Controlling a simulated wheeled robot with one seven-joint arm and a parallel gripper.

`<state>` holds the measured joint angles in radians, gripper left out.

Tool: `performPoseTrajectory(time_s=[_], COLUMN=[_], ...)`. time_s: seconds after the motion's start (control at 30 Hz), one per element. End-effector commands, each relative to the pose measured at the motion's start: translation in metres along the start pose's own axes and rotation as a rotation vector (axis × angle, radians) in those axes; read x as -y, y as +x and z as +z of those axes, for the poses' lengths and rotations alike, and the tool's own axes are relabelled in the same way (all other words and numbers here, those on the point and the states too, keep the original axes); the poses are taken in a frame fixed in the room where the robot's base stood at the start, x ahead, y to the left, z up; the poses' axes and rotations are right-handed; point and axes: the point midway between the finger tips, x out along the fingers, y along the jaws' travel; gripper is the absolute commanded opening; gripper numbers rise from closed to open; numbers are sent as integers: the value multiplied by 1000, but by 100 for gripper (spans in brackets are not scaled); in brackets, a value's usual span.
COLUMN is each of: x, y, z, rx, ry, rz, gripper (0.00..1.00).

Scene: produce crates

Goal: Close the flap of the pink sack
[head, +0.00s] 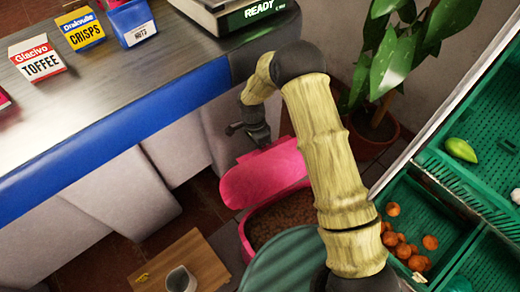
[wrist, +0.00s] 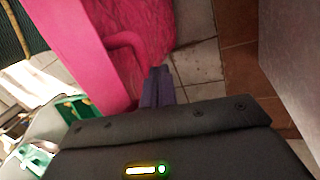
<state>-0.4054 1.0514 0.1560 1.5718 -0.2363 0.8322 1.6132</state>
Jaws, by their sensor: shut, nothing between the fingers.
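The pink sack (head: 243,238) stands on the floor, with brown contents showing through its open top. Its pink flap (head: 262,174) is swung open, tilted up on the far side of the opening. My gripper (head: 233,129) is just beyond the flap's upper edge in the head view; its fingers look small there. In the wrist view my gripper's fingers (wrist: 158,76) are together and empty, close beside the pink surface (wrist: 100,45). I cannot tell whether they touch it. My arm hides the right part of the sack.
The counter (head: 110,110) with its blue edge stands at the left, holding small boxes and a scale (head: 240,12). A potted plant (head: 375,118) stands behind my arm. Green produce crates (head: 425,215) are at the right. A wooden board (head: 180,262) lies on the floor.

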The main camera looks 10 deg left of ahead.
Motion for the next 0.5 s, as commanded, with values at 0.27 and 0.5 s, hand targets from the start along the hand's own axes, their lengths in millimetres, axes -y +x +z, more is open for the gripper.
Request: performPoseTrajectory(time_s=[0.27, 0.5], x=[-5, -8], y=[-3, -5], z=[-1, 1], rx=[-1, -2], ry=[0, -6], rz=[-29, -53], gripper=[0, 0])
